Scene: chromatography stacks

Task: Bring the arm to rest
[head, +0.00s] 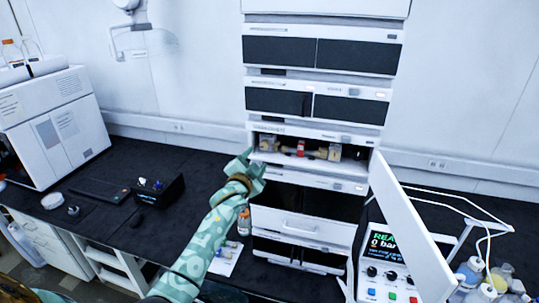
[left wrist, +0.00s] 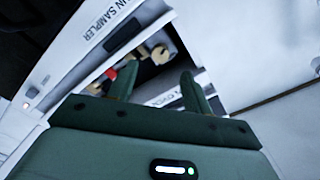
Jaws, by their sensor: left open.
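My left arm reaches in from the bottom of the head view, and its green gripper (head: 247,166) is in front of the left side of the instrument stack. In the left wrist view the two fingers of the left gripper (left wrist: 158,88) stand apart with nothing between them. Beyond them is the open bay (head: 268,156) of the stack, which also shows in the left wrist view (left wrist: 148,72). Inside the bay are a red part (head: 300,148) and pale fittings. My right gripper does not show in either view.
The tall white stack (head: 320,108) stands on the dark bench (head: 120,165). A white panel (head: 405,225) sticks out at its right, beside a control box (head: 386,270). Bottles (head: 472,270) stand at the far right. A small black box (head: 158,190) is on the left bench.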

